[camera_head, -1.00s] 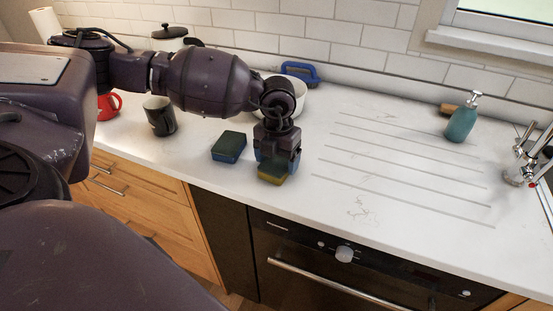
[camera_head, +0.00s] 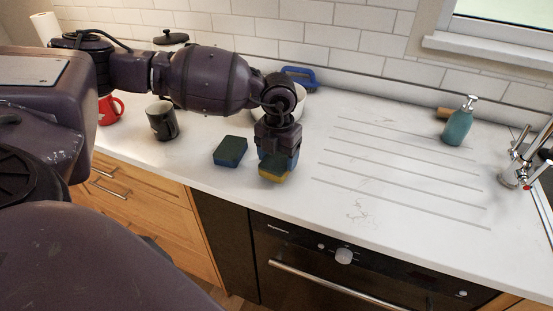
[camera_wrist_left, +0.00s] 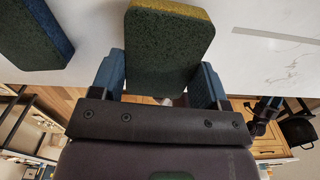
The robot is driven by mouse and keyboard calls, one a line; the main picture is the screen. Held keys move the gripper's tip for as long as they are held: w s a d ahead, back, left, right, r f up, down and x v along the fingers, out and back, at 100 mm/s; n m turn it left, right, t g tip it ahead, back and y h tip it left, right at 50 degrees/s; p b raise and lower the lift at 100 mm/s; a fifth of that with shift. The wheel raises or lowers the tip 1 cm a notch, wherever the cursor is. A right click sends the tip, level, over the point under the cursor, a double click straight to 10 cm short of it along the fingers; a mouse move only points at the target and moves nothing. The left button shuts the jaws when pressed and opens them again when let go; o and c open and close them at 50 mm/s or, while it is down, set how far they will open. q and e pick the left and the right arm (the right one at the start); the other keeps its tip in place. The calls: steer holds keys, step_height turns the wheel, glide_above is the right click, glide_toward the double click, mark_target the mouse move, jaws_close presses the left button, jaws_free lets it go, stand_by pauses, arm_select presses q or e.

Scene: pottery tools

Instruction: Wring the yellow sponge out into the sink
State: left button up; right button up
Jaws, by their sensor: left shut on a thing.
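The yellow sponge (camera_head: 274,170), with a dark green scouring face, is held between the fingers of my left gripper (camera_head: 276,157), low over the counter near its front edge. In the left wrist view the sponge (camera_wrist_left: 168,48) fills the space between the blue fingers, its green face toward the camera and a yellow edge showing. I cannot tell whether it touches the counter. The sink's edge (camera_head: 547,205) shows only as a sliver at the far right, beside the tap (camera_head: 520,165); the basin is out of view.
A blue sponge (camera_head: 230,152) lies just left of my gripper. A black mug (camera_head: 161,120), a red mug (camera_head: 109,109) and a partly hidden white bowl (camera_head: 298,103) stand further back. A teal soap bottle (camera_head: 458,124) stands near the tap. The grooved counter between is clear.

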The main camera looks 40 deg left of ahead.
mark_target(278, 159)
arm_select(q)
steer(key=shift+r+p, duration=1.35)
steer(key=shift+r, duration=1.2)
arm_select(e)
steer(key=shift+t, duration=0.3)
steer(key=r, duration=0.2)
steer(key=w+r, duration=0.1)
steer(key=r, duration=0.1)
steer(key=shift+r, duration=0.15)
arm_select(q)
steer(key=shift+f, duration=0.1)
arm_select(e)
steer(key=shift+s, duration=0.15)
